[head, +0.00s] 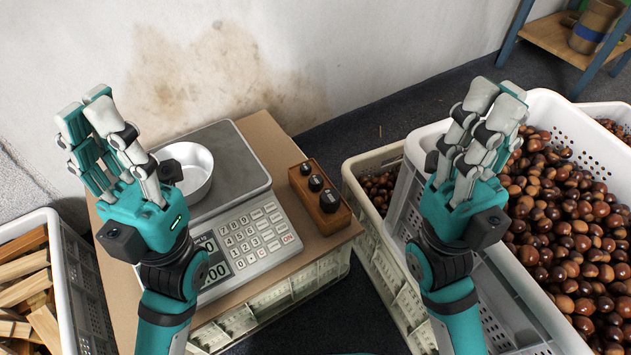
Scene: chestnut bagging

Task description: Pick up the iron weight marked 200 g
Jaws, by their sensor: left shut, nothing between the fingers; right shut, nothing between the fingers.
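Three dark iron weights sit in a row in a wooden block (341,216) to the right of the scale. They are a small weight (306,168) at the back, a middle one (316,182), and the largest (329,200) at the front. Their markings are too small to read, so I cannot tell which is 200 g. My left gripper (88,108) is shut and empty, raised at the left of the scale, away from the block. My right gripper (497,93) is shut and empty, raised in front of the chestnut crates, to the right of the block.
Crates of chestnuts (572,130) fill the right side. A crate of firewood (66,262) is at the left. A stained wall rises behind. The space above the weights is clear.

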